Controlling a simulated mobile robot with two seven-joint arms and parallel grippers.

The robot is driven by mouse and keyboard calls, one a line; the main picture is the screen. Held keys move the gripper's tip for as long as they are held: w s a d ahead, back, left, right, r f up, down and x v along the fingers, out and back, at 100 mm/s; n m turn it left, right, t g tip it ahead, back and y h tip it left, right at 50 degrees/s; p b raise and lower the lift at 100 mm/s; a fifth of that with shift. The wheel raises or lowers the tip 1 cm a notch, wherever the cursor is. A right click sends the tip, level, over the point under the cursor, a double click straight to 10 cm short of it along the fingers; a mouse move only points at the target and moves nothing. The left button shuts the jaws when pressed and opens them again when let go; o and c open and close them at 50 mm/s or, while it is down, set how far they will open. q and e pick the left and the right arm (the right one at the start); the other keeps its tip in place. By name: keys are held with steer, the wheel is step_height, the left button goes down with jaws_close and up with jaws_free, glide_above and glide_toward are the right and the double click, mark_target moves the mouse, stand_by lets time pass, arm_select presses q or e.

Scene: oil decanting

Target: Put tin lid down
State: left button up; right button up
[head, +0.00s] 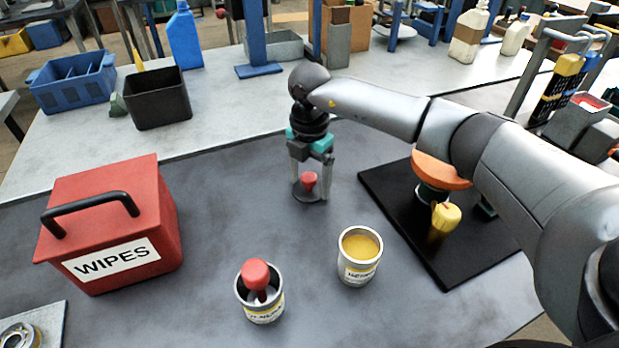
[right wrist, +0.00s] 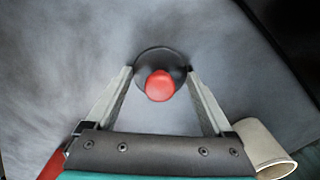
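The tin lid (head: 310,191) is a dark round disc with a red knob. It lies on the grey mat and also shows in the right wrist view (right wrist: 146,60). My right gripper (head: 310,190) points down over the lid, with its fingers apart on either side of the red knob. The fingers do not touch the knob; the tips are close to the disc's edge. An open tin (head: 359,272) with yellow contents stands in front of the lid. Another tin (head: 263,312) with a red-handled thing in it stands to its left. My left gripper is not in view.
A red WIPES box (head: 108,215) stands at the left. A black tray (head: 450,235) with a yellow object (head: 445,217) and an orange-topped thing (head: 440,170) lies at the right, under my right arm. The mat between the box and the lid is clear.

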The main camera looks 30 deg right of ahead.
mark_target(310, 176)
steer(key=shift+o, duration=1)
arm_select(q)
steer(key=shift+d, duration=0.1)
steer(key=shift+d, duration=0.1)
arm_select(e)
steer(key=shift+r, duration=0.2)
step_height(310, 176, up, 11)
steer(key=shift+f+p, duration=0.2)
steer(key=shift+p, duration=0.9)
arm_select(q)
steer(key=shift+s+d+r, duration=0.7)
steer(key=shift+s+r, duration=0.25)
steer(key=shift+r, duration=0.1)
arm_select(e)
steer(key=shift+r, duration=0.7)
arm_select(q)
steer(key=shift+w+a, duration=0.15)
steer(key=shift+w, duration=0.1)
